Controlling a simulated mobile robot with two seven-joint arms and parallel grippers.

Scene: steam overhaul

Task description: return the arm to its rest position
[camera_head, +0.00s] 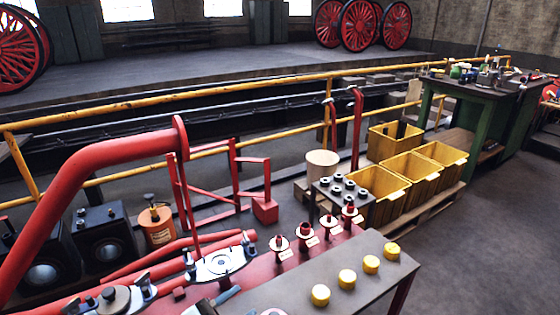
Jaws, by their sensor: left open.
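My left gripper (213,303) shows only in part at the bottom edge of the head view, low over the near side of the red bench (262,272). Its fingers are apart, and I see nothing held between them. Most of that arm is outside the picture. My right gripper is not in view.
A grey plate with several yellow caps (347,277) lies right of the gripper. Red-and-white fittings (304,231) stand behind it. A large red pipe (75,180) rises at left. Yellow crates (412,167) sit on a pallet beyond. Open floor (490,240) lies at right.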

